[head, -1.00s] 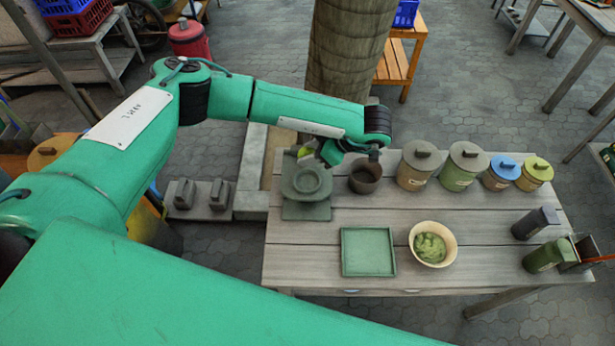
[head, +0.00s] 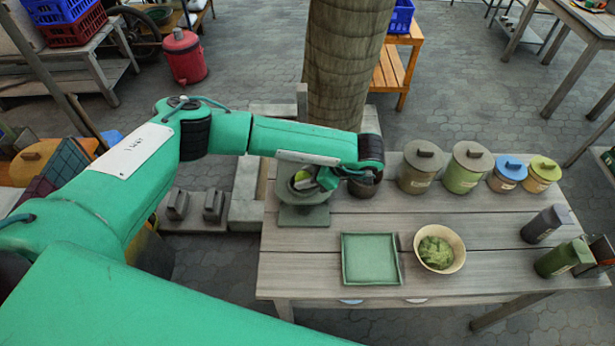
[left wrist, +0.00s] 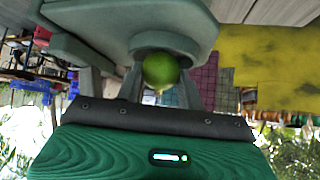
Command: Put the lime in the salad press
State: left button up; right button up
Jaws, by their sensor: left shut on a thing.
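The salad press (head: 303,216) is a grey-green stand with a round cup, at the left end of the table. My left gripper (head: 326,178) is at the upper right of its cup, partly hidden by my forearm. The lime (left wrist: 161,69) is a small green ball between the fingers of my left gripper (left wrist: 160,84) in the left wrist view. The gripper is shut on it. The grey-green body of the press (left wrist: 120,20) is right beside the lime there; I cannot tell whether they touch. My right gripper is not in view.
A dark pot (head: 365,186) stands just right of the press. Several lidded canisters (head: 417,172) line the back edge. A green square tray (head: 371,280) and a bowl of green food (head: 461,262) are in front. Dark containers (head: 545,224) stand at the right end.

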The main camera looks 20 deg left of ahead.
pick_arm(q)
jog(key=shift+f, duration=0.15)
jog(key=o, duration=1.1)
jog(key=shift+c, duration=0.2)
jog(key=shift+r, duration=0.2)
jog(key=b+v, duration=0.2)
jog(key=v, duration=1)
